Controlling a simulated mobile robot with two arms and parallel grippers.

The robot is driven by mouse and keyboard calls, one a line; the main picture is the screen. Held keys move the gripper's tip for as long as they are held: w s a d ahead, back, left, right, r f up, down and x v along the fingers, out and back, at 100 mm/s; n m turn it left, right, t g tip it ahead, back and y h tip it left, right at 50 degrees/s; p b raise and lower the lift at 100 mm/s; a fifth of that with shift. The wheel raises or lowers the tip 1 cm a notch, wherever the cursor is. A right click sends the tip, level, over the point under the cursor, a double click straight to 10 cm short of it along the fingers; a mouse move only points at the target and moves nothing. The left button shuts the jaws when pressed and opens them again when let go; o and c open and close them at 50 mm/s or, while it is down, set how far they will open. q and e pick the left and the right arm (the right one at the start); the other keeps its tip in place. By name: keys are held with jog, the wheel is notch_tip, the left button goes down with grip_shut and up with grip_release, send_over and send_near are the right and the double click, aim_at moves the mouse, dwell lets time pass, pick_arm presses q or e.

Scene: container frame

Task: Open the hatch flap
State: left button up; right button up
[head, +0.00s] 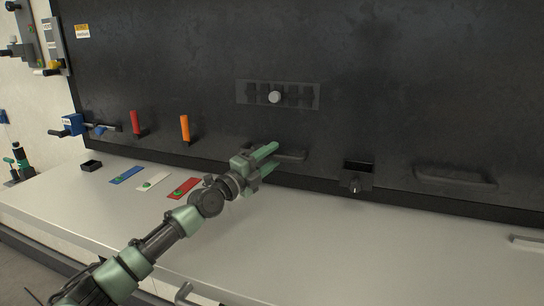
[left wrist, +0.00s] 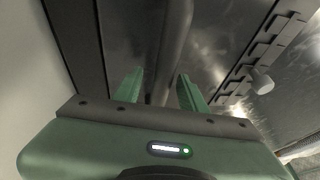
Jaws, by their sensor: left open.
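A dark bar handle (head: 293,156) is on the lower part of the black panel (head: 400,90), near the middle of the head view. No clear outline of a flap shows around it, and the panel looks flat there. My left gripper (head: 271,157) is at the left end of this handle with its two green fingers pointing toward the panel. In the left wrist view the fingers (left wrist: 160,88) are apart, and a long dark bar (left wrist: 172,50) runs between and beyond them. Whether they touch it I cannot tell. My right gripper is not in view.
A slotted plate with a white knob (head: 275,97) is above the handle. A small black box (head: 357,175) and a wide dark handle (head: 455,178) are to the right. Red (head: 136,122) and orange (head: 185,128) handles stick out at left. The grey worktop (head: 330,235) is mostly clear.

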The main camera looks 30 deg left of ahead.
pick_arm(q)
jog(key=shift+w+r, duration=0.1)
jog(key=shift+w, duration=0.05)
grip_shut()
dwell(1.4)
